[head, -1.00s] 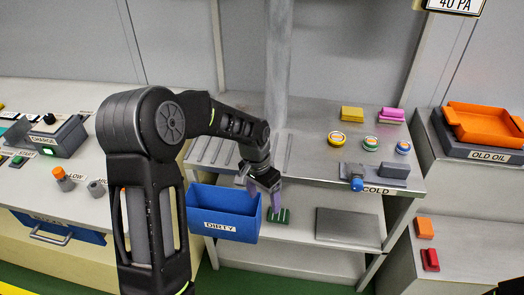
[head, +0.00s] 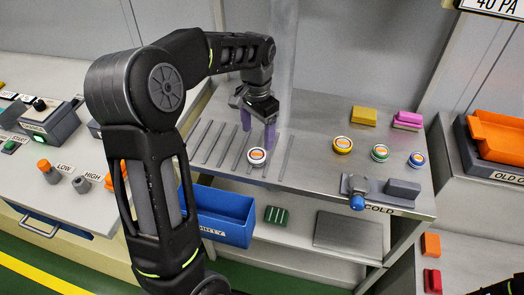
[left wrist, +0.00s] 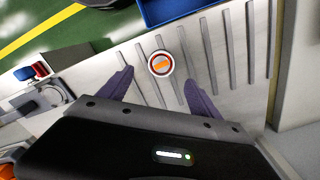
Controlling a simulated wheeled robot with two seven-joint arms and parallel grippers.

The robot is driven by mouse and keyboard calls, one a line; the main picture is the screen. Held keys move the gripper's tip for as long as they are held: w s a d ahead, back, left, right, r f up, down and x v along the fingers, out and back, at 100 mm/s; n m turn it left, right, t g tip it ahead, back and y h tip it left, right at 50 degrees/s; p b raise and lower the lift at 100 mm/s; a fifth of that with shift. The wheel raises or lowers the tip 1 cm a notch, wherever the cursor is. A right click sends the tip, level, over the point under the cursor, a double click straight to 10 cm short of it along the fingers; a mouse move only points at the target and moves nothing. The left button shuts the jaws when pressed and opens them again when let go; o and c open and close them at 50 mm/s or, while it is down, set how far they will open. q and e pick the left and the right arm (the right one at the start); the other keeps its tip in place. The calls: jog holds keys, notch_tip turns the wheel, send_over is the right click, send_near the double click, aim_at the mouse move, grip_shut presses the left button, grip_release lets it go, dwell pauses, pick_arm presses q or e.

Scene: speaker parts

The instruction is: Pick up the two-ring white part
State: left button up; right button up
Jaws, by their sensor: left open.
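A small round white part (head: 257,156) with a ring and an orange middle sits on the slotted area of the metal bench. My right gripper is not seen.
A blue bin (head: 222,216) hangs below the front edge. A fixture (head: 403,189) stands at front right.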

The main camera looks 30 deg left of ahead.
aim_at(257, 154)
pick_arm(q)
jog(key=shift+s+r, duration=0.1)
jog(key=shift+s, duration=0.05)
jog(key=shift+f, duration=1.4)
jog(key=shift+a+f+p, duration=0.15)
jog(key=shift+f+p, duration=0.65)
jog(key=shift+f, duration=1.8)
grip_shut()
